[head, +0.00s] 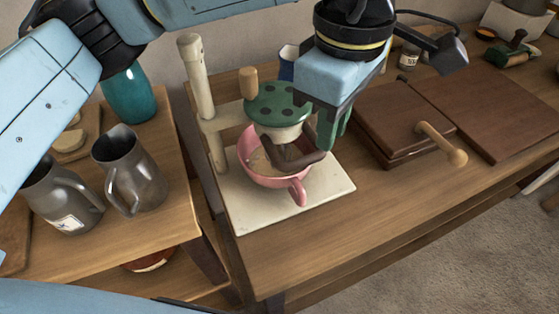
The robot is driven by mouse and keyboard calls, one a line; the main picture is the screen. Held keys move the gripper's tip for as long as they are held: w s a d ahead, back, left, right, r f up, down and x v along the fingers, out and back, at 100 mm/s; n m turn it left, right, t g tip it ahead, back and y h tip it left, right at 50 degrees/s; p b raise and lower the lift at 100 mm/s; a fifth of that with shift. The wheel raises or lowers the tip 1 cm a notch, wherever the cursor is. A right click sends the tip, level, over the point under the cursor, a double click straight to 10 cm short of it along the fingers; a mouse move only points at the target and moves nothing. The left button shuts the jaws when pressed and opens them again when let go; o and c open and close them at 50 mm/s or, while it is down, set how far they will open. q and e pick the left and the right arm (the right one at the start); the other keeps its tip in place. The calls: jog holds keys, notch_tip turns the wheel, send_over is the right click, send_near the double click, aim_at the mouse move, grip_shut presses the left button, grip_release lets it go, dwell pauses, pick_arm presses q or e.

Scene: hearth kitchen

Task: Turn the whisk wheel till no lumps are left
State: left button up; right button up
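The whisk wheel (278,103) is a green disc with dark spots. A wooden knob (248,83) stands upright at its left edge. The wheel is held by a cream stand with a tall post (197,90). Below it is a pink bowl (270,178) with a handle facing front. A dark brown curved whisk part (290,158) reaches into pale contents; lumps are too small to tell. My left gripper (333,132) points down just right of the wheel, apart from the knob. Its green fingers overlap in view, so its opening is unclear. My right gripper is not in view.
Two grey metal jugs (137,172) and a teal vase (129,95) stand on the left table. A brown box with a wooden handle (395,120) and a dark board (490,110) lie to the right. The counter's front right (400,205) is clear.

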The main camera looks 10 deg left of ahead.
pick_arm(q)
jog(key=o, duration=0.5)
jog(key=shift+o, duration=0.2)
notch_tip(320, 180, up, 8)
jog(key=p, duration=0.4)
jog(key=shift+p, duration=0.3)
jog(key=shift+r, duration=0.1)
